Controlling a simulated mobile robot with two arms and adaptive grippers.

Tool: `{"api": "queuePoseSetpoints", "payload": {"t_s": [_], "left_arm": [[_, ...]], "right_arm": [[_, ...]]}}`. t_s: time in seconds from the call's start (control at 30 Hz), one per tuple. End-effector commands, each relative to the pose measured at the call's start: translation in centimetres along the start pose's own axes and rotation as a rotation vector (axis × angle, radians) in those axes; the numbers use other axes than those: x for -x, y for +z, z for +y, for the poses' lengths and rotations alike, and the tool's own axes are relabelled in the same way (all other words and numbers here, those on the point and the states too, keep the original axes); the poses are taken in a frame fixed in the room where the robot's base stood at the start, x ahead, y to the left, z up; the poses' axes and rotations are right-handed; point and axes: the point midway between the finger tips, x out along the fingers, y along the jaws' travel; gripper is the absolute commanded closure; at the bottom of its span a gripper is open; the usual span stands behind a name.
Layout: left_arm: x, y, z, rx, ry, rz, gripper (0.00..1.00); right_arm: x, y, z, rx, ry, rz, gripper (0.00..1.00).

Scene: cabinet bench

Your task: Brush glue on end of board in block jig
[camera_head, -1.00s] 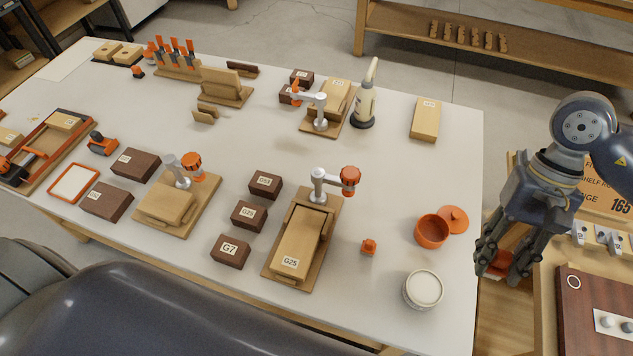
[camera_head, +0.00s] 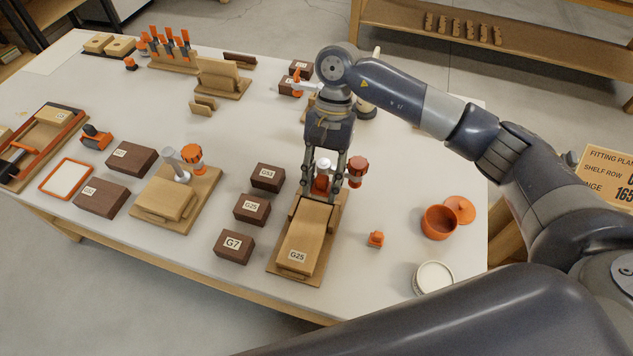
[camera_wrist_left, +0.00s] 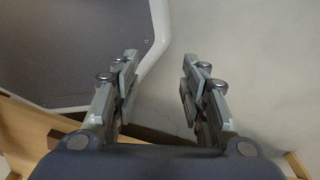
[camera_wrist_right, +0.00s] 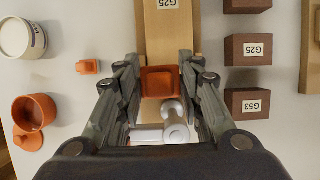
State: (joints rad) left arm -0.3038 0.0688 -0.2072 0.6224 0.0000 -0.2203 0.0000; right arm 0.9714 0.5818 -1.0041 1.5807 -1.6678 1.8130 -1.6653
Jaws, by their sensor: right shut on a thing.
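The board labelled G25 (camera_head: 310,232) lies in the block jig (camera_head: 333,236) at the bench's front middle. It also shows in the right wrist view (camera_wrist_right: 168,40). My right gripper (camera_head: 323,192) is over the board's far end, next to the jig's clamp with its red knob (camera_head: 357,166). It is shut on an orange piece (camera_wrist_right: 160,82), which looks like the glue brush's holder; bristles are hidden. I cannot tell whether it touches the board. My left gripper (camera_wrist_left: 158,95) is open and empty, away from the bench objects, and is outside the head view.
An open orange pot (camera_head: 438,223) stands right of the jig with its lid (camera_head: 461,208) beside it. A white tub (camera_head: 433,278) and a small orange piece (camera_head: 376,239) are nearby. Dark blocks (camera_head: 251,209) line the jig's left. A second jig (camera_head: 175,200) stands farther left.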

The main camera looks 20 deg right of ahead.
Motion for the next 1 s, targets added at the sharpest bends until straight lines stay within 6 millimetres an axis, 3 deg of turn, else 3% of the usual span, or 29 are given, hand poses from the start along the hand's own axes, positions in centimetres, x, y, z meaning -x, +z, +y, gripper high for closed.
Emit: {"api": "queuePoseSetpoints", "payload": {"t_s": [0.17, 0.63, 1.0], "left_arm": [[-0.3, -1.0, -0.8, -0.001, -0.01, 0.016, 0.6], [-1.9, 0.1, -1.3, 0.004, -0.015, 0.0, 0.6], [-1.9, 0.3, -1.2, 0.004, -0.015, -0.003, 0.6]], "right_arm": [[-0.9, -0.5, -0.1, -0.017, -0.003, -0.003, 0.85], [-4.8, -2.1, -0.1, -0.013, -0.003, -0.002, 0.85], [-5.2, -2.3, -0.1, -0.012, -0.003, -0.001, 0.85]]}}
